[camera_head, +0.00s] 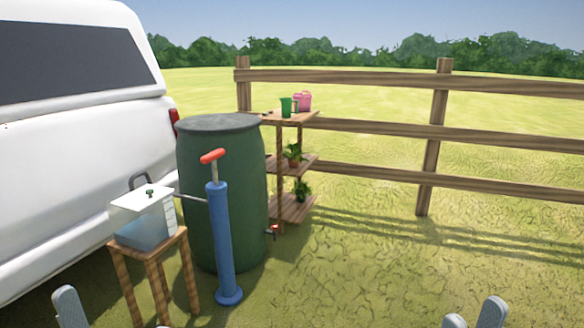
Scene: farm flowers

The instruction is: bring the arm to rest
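My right gripper (474,316) shows at the bottom edge, right of centre. Its two grey fingertips stand apart with nothing between them, over the grass. Neither gripper is seen touching anything.
A wooden stool (148,247) bears a clear water container (146,222). Beside it stand a blue pump (219,240) with a red handle and a green barrel (200,165). Behind are a plant shelf (297,208), white vehicle (60,180) and fence (433,140). Grass at right is clear.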

